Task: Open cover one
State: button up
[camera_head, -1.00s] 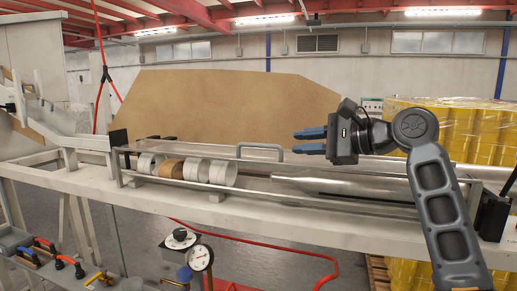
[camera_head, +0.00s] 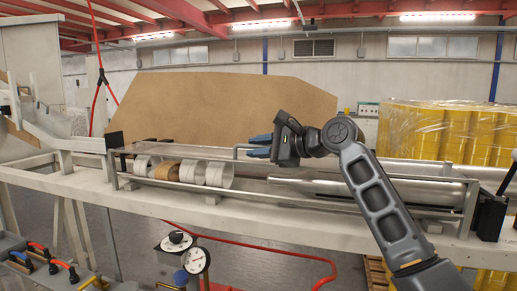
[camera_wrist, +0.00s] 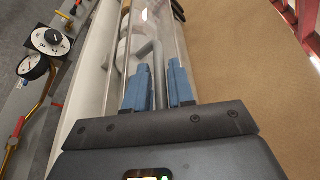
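The clear cover (camera_head: 165,148) lies lowered over a row of rolls on the long machine bench. It also shows in the wrist view (camera_wrist: 172,35) as a curved clear sheet. Its grey bar handle (camera_head: 236,150) is at the right end of the rolls in the head view. In the wrist view the handle (camera_wrist: 157,68) shows in the gap between my fingers. My gripper (camera_head: 259,146) has blue fingers, held apart and pointing left at the handle. In the wrist view my gripper (camera_wrist: 160,88) shows no firm contact with the handle.
White rolls (camera_head: 215,174) and a brown roll (camera_head: 167,170) sit under the cover. A metal cylinder (camera_head: 370,188) lies to the right. A large brown board (camera_head: 200,105) stands behind. A gauge (camera_head: 196,260) and coloured-handled valves (camera_head: 65,270) are below the bench's front.

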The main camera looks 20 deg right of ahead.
grip_shut()
dwell(0.3)
jog(key=shift+r, duration=0.1)
